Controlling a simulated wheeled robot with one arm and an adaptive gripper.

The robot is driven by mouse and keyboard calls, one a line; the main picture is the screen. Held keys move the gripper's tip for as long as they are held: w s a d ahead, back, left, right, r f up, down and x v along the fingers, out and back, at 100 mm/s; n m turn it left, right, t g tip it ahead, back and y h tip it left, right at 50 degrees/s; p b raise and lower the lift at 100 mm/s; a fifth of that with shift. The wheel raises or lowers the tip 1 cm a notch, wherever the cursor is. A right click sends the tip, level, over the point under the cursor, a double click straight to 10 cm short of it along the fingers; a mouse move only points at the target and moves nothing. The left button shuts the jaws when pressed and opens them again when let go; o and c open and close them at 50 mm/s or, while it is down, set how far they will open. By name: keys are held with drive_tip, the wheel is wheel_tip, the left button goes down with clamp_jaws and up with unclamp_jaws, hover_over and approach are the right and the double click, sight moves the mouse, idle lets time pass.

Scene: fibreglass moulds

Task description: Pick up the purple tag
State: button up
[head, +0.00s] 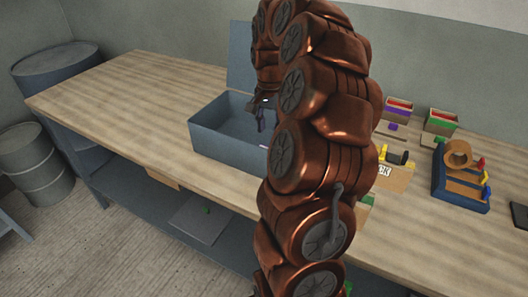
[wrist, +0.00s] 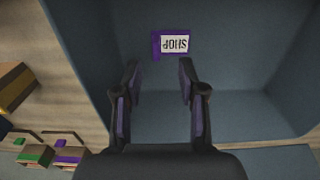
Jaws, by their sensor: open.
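The purple tag (wrist: 156,45) has a white label reading "SHOP", upside down in the wrist view. It lies inside the blue-grey box (wrist: 82,40), near the top centre of the wrist view. My gripper (wrist: 160,72) is open and empty, with its two fingers apart and pointing towards the tag. The tag is just beyond the fingertips, not between them. In the head view my gripper (head: 262,112) is over the open box (head: 215,140), whose lid stands up at the back. My arm hides the right part of the box there.
The wooden workbench (head: 130,85) is clear left of the box. Drums (head: 37,165) stand at far left.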

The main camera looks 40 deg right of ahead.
sight(266, 147)
drive_tip(key=shift+s+d+f+p, duration=0.1)
drive_tip(key=shift+d+f+p, duration=0.1)
drive_tip(key=shift+f, duration=0.55)
drive_tip(key=shift+s+d+f+p, duration=0.1)
drive_tip(key=shift+f+p, duration=0.05)
drive_tip(key=shift+f, duration=0.55)
wheel_tip(266, 147, down, 5)
drive_tip(key=shift+s+r+p, duration=0.1)
drive_tip(key=shift+p, duration=0.6)
clamp_jaws()
